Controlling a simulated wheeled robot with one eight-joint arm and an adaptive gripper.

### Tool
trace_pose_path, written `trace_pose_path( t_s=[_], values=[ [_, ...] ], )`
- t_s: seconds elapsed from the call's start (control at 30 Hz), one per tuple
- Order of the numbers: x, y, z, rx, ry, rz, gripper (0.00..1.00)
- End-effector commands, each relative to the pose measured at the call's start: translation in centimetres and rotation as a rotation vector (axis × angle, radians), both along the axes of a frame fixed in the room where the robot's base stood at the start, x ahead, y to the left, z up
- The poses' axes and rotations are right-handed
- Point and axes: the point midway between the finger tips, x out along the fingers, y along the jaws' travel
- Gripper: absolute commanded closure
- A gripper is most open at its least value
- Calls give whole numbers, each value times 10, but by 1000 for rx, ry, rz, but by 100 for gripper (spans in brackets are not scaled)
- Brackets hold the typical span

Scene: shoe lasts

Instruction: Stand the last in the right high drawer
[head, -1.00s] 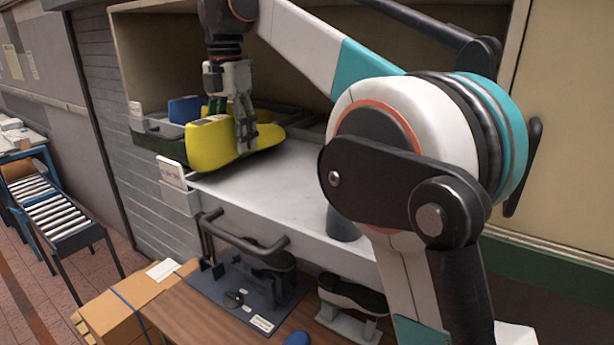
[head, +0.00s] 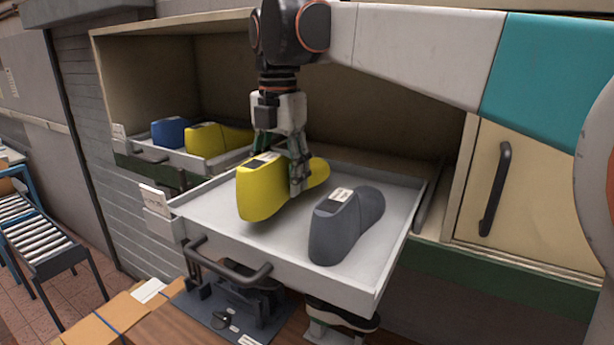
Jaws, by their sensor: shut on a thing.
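A yellow last (head: 262,197) with a pale label on top is held in my gripper (head: 298,178), which is shut on it. It is upright, over the left part of the open right drawer (head: 190,205). I cannot tell whether its underside touches the drawer floor. A grey last (head: 346,226) with a white label stands in the same drawer, to the right of the yellow one and apart from it.
Another drawer (head: 160,155) at the left holds a blue last (head: 169,132) and a yellow last (head: 219,138). A closed cupboard door with a dark handle (head: 495,188) is at the right. Cardboard boxes (head: 105,318) lie below. Bare drawer floor shows behind the grey last.

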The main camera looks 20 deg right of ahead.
Motion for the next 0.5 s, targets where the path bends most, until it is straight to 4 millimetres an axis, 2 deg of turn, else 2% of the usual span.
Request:
trace_pose_path(
  t_s=[0.07,0.33,0.5],
  values=[
    [-5,-1,-1,0,0,2,97],
    [-5,-1,-29,0,0,2,97],
    [-6,-1,-34,0,0,2,97]
  ],
)
